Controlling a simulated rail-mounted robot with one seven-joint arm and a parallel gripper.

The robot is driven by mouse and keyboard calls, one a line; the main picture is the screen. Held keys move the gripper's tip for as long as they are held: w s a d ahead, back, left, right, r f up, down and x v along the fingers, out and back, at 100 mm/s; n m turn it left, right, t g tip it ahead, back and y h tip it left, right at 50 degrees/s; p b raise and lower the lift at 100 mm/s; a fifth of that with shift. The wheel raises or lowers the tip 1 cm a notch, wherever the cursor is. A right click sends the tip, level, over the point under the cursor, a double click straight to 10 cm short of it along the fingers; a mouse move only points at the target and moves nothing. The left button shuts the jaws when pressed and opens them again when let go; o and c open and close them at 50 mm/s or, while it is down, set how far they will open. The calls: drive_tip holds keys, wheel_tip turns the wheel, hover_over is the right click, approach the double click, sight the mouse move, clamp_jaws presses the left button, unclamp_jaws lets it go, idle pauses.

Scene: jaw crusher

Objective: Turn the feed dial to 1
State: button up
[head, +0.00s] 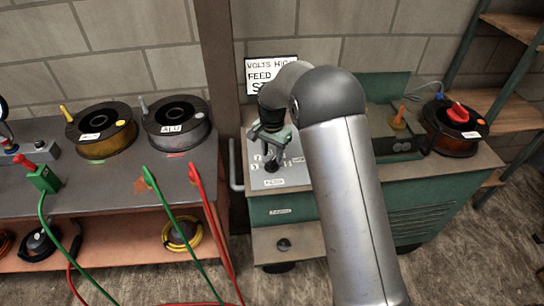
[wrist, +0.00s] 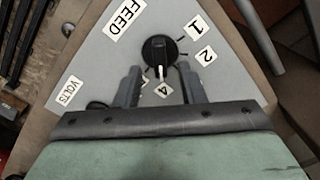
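The feed dial (wrist: 157,49) is a round black knob on a grey panel in the wrist view, beside the label FEED (wrist: 125,19). Its white pointer (wrist: 160,72) points down in the picture, near the 4 (wrist: 164,89). The 1 (wrist: 197,27) and the 2 (wrist: 207,55) are to the dial's right. Another number is partly hidden by a finger. My gripper (wrist: 159,67) is open and empty, its fingertips apart on either side of the pointer; contact cannot be told. In the head view my gripper (head: 270,136) is over the control panel (head: 293,177).
A second dark knob (wrist: 98,105), near the label VOLTS (wrist: 70,91), is partly hidden by a finger. A wall sign (head: 262,72) is partly covered by my arm. A red-topped spool (head: 455,128) stands at right. The left bench (head: 100,180) holds spools and cables.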

sight(272, 164)
drive_tip(key=shift+f, duration=1.4)
clamp_jaws()
